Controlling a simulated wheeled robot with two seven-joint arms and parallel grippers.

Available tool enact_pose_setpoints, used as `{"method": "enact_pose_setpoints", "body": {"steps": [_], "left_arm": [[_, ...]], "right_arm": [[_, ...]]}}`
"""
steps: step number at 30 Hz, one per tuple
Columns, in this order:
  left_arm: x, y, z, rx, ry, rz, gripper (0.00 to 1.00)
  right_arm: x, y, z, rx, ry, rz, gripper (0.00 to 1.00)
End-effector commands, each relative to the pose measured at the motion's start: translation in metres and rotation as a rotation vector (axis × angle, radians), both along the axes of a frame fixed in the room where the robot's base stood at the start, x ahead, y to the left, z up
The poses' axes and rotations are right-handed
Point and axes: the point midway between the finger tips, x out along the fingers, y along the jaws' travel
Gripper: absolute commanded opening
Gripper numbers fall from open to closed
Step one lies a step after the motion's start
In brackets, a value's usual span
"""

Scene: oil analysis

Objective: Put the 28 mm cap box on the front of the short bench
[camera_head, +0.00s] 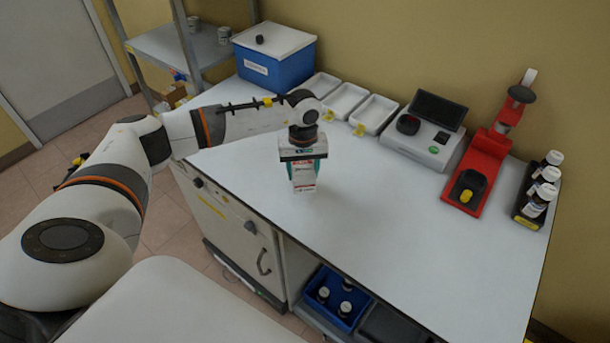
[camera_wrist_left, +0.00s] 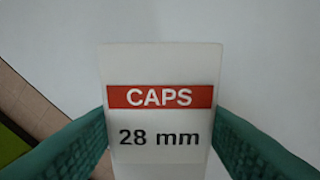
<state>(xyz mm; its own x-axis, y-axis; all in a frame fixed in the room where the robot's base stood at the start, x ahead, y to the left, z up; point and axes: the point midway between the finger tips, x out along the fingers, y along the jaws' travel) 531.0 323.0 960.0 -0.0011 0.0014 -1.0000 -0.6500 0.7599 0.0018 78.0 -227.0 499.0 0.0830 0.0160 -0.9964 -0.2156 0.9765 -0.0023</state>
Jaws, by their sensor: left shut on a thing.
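The 28 mm cap box (camera_wrist_left: 160,108) is a white box with a red band reading CAPS and "28 mm" below it. In the left wrist view it stands between the two green fingers of my left gripper (camera_wrist_left: 160,140). In the head view my left gripper (camera_head: 303,165) points down over the white bench top (camera_head: 370,220) near its front edge and is shut on the box (camera_head: 303,180). I cannot tell whether the box touches the bench top. My right gripper is not in view.
A blue bin (camera_head: 275,60), white trays (camera_head: 345,100), a white instrument (camera_head: 425,135), a red stand (camera_head: 485,160) and dark bottles (camera_head: 540,190) line the back and right of the bench. Below is a blue crate (camera_head: 335,300) with bottles. The bench's middle is clear.

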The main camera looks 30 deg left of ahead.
Motion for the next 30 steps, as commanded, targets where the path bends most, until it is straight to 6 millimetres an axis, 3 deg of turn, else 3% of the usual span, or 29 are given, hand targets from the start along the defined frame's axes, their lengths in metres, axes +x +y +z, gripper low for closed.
{"method": "enact_pose_setpoints", "body": {"steps": [11,22,23,24,27,30], "left_arm": [[-0.001,0.0,-0.04,0.0,0.001,-0.001,0.29],[0.0,0.0,-0.046,0.001,-0.001,-0.001,0.29],[0.0,0.0,-0.045,0.001,-0.001,-0.001,0.56],[0.0,0.0,-0.044,0.0,0.0,-0.001,0.62],[0.0,0.0,-0.044,0.0,0.0,-0.001,0.74],[0.0,0.0,-0.044,0.0,0.0,-0.001,0.74]], "right_arm": [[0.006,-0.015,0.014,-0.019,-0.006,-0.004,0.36],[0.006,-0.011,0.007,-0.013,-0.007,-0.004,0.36],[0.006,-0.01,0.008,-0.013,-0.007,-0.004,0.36],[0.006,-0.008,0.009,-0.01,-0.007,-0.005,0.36],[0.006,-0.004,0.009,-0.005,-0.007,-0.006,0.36],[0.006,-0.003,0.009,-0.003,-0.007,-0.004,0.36]]}}
